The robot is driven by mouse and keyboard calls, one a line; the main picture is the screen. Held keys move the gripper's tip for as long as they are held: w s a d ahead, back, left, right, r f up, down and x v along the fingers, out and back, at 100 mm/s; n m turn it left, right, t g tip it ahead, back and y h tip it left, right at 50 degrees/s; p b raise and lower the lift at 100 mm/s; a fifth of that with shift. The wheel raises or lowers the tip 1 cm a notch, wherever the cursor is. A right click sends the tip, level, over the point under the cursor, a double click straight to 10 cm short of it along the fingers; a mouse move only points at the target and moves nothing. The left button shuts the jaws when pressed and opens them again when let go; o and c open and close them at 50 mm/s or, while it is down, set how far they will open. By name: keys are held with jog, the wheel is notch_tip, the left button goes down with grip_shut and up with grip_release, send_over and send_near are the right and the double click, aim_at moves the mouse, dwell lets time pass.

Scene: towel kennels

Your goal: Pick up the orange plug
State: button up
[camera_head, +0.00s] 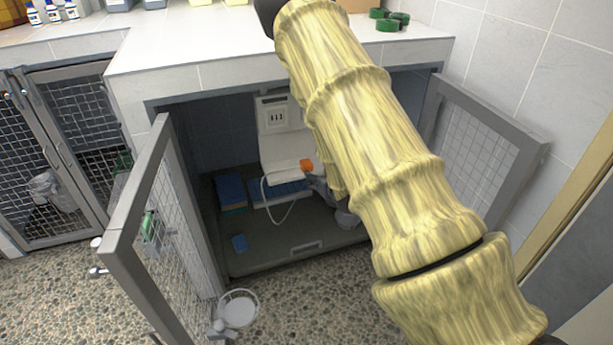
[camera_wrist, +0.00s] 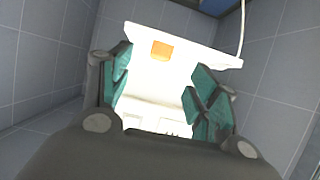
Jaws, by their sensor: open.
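The orange plug (camera_head: 306,165) is a small block at the right end of a white unit (camera_head: 280,148) inside the open kennel. In the wrist view the orange plug (camera_wrist: 162,50) lies against the white surface near its far edge. My gripper (camera_wrist: 163,82) is open, with its teal-padded fingers apart and nothing between them. The plug appears beyond the fingertips, between their lines; I cannot tell the exact distance. In the head view my arm hides much of the gripper, which is partly visible just right of and below the plug.
A white cord (camera_head: 268,205) loops down from the unit. Open mesh doors stand left (camera_head: 165,225) and right (camera_head: 485,150). The white counter (camera_head: 200,45) is overhead.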

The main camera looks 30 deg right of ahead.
aim_at(308, 165)
jog(key=x, duration=0.4)
jog(key=r+b+x, duration=0.1)
jog(key=x, duration=0.1)
jog(key=shift+w+d, duration=0.15)
jog(key=shift+d, duration=0.05)
jog(key=x, duration=0.2)
jog(key=a+b+x, duration=0.1)
jog(key=x, duration=0.1)
jog(key=shift+w+d, duration=0.1)
jog(key=shift+w, duration=0.15)
jog(key=shift+w+d+f, duration=0.1)
jog(key=shift+w+d, duration=0.05)
jog(key=shift+w, duration=0.35)
jog(key=shift+c, duration=0.2)
jog(key=c, duration=1.2)
